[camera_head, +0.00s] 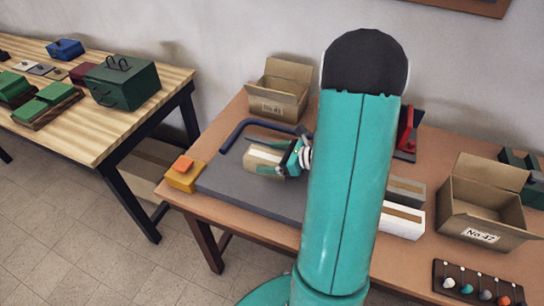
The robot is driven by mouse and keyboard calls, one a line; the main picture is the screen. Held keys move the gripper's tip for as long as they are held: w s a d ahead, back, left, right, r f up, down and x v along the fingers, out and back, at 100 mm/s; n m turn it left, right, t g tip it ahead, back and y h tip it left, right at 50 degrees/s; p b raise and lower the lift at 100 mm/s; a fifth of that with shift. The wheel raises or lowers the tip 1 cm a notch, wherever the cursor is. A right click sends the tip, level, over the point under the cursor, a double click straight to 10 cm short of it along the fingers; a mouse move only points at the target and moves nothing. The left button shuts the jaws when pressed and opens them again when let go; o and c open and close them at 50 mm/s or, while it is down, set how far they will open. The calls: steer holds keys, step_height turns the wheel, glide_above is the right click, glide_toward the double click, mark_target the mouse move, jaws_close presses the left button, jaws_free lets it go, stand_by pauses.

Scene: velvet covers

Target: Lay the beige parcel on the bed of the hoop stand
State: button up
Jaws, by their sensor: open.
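The beige parcel (258,159) has a paler strip on its top and lies on or just over the dark grey slab (240,190) on the middle table. My gripper (280,161) is at the parcel's right end, with teal fingers close to it. The jaws are open; whether they touch the parcel is too small to tell. A bent dark blue tube (246,125) runs along the slab's back left edge. It may be the hoop stand's hoop, but I cannot tell. My arm hides the middle of the table.
An open carton (280,90) stands behind the slab, another (482,208) at right. An orange and yellow block (184,175) sits by the left corner. A red upright piece (405,128) and a white box (402,220) stand right of my arm. A separate table (135,117) is at left.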

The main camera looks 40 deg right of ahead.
steer(key=v, duration=1.3)
steer(key=shift+s, duration=0.35)
steer(key=shift+d+r, duration=0.1)
steer(key=a+r+n+g, duration=0.3)
steer(key=a+n+g, duration=0.1)
steer(key=a+n, duration=0.4)
steer(key=a+r+n+g, duration=0.35)
steer(key=a+n, duration=0.25)
steer(key=a, duration=0.4)
steer(key=s+a+r+n+t+h, duration=0.1)
steer(key=s+a+r+n+h, duration=0.3)
steer(key=n, duration=1.2)
steer(key=a+r+h, duration=0.3)
steer(key=a+r, duration=0.1)
steer(key=a, duration=0.2)
steer(key=shift+r+t, duration=0.3)
steer(key=shift+t, duration=0.05)
